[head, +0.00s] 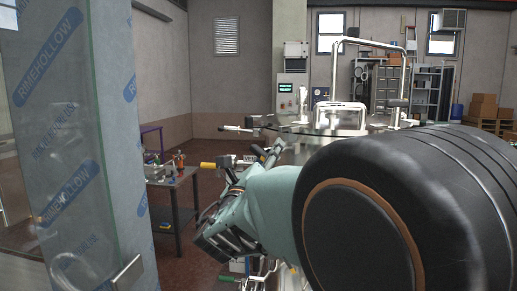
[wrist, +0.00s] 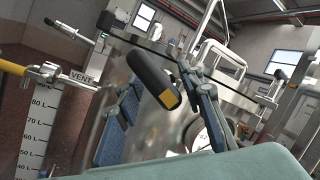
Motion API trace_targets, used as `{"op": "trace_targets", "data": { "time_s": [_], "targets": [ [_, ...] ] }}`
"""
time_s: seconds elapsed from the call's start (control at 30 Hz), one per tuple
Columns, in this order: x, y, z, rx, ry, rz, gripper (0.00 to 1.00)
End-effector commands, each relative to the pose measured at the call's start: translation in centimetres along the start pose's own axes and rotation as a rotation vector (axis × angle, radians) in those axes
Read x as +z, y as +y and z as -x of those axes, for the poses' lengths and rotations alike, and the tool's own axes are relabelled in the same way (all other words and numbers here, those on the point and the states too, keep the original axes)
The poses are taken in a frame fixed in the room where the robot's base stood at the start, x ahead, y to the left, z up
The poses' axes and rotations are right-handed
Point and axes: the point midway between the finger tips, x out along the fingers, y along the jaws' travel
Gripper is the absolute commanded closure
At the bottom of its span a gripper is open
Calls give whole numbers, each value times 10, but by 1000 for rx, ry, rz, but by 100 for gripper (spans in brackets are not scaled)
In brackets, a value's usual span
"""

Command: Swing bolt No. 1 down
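A thick black rounded grip (wrist: 148,76) with a yellow patch at its lower end shows between the fingers of my gripper (wrist: 160,90) in the wrist view. It looks like a bolt's handle, but I can read no number on it. My gripper's fingers stand apart; I cannot tell whether either touches the grip. In the head view my gripper (head: 218,238) is low, in front of the steel vessel's side, and its tips are unclear. Other bolt-like arms stick out at the lid rim, one at the left (head: 235,128) and another in the wrist view (wrist: 275,84).
A yellow-handled valve (head: 210,165) by a VENT label (wrist: 78,78) juts from the vessel's left. The flat lid (head: 310,130) has steel handles above it. A film-wrapped pillar (head: 70,140) stands left, with a tool-covered table (head: 172,178) behind. My arm hides much of the vessel.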

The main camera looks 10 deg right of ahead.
Motion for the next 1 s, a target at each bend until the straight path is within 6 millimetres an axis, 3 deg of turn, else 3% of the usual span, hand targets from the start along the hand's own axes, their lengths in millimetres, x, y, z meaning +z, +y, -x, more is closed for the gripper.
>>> {"op": "trace_targets", "data": {
  "time_s": [0.47,0.77,1.0],
  "targets": [
    [0,-3,-1,1,-1,0,65],
    [1,-3,-1,1,-1,0,98],
    [1,-4,-1,0,-2,-1,100]
  ]
}}
